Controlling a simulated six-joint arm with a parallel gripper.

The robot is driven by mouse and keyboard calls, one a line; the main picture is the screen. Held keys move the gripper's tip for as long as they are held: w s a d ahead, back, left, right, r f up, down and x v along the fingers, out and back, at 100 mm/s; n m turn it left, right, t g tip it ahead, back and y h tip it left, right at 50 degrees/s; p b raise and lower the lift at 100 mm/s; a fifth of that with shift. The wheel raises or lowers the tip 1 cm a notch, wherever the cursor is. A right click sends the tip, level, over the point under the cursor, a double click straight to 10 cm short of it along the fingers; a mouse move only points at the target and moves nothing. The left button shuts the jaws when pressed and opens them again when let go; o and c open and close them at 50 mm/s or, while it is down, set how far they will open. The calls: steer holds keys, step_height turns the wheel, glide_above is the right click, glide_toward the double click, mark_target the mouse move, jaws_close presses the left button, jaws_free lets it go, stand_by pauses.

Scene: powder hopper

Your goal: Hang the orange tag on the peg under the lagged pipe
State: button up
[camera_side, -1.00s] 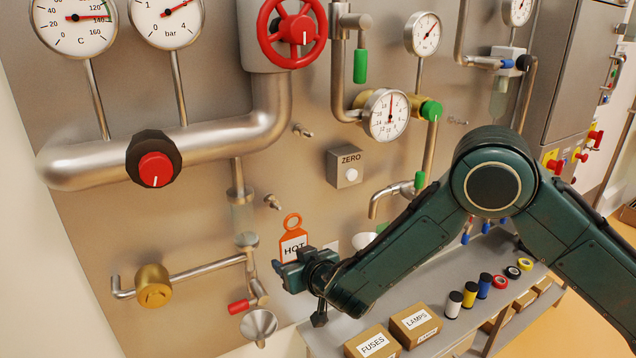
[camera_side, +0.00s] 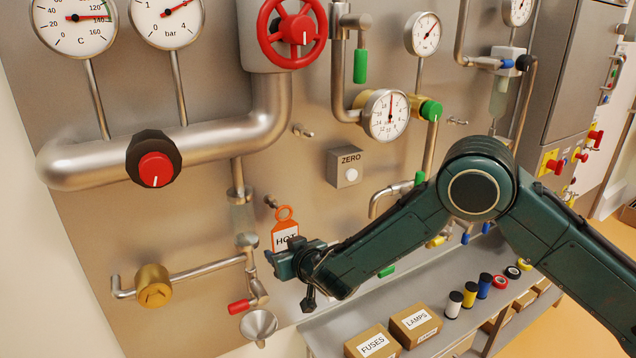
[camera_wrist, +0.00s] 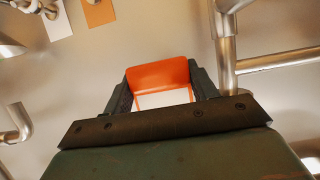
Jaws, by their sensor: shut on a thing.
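My gripper (camera_side: 290,262) is shut on the orange tag (camera_side: 285,228), which reads "HOT" and has a ring at its top. The tag stands upright above the jaws, in front of the steel panel. In the wrist view the tag (camera_wrist: 160,76) shows between the fingers (camera_wrist: 162,98). A short metal peg (camera_side: 271,201) sticks out of the panel just above and left of the ring, below the thick silver pipe (camera_side: 215,139). The ring looks very near this peg, but I cannot tell whether they touch. Another peg (camera_side: 302,130) is higher, right of the pipe's bend.
A thin vertical pipe with a glass section (camera_side: 242,216) runs left of the tag. A funnel (camera_side: 258,324) and red-handled valve (camera_side: 239,306) are below. The ZERO box (camera_side: 345,168) is up to the right. A shelf (camera_side: 330,332) with boxes lies below my arm.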

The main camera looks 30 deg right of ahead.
steer(key=shift+w+f, duration=0.1)
steer(key=shift+w, duration=1.35)
steer(key=shift+x, duration=0.75)
steer(key=shift+f, duration=0.2)
steer(key=o, duration=1)
steer(key=shift+s, duration=0.15)
steer(key=shift+v, duration=6.8)
steer(key=shift+r, duration=0.15)
